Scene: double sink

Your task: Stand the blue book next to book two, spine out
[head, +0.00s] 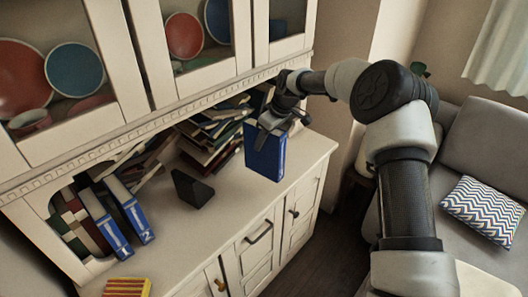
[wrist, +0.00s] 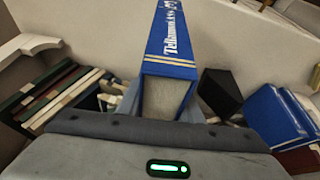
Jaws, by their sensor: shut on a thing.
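My gripper (head: 272,124) is shut on a blue book (head: 264,157) and holds it hanging above the right part of the cabinet counter. In the wrist view, the blue book (wrist: 170,50) stretches away from the jaws, with white lettering on its blue spine and its pale page end facing the camera. Book two (head: 131,211), blue with a white "2" low on its spine, leans at the left of the counter. Another blue book (head: 105,226) leans beside it on the left. Blue books also show at the right of the wrist view (wrist: 277,117).
A black block (head: 192,188) stands on the counter between book two and my gripper. Stacked books (head: 208,138) fill the niche behind it. A red-and-yellow striped book (head: 127,287) lies at the front left. The counter (head: 205,222) is clear in front of the block.

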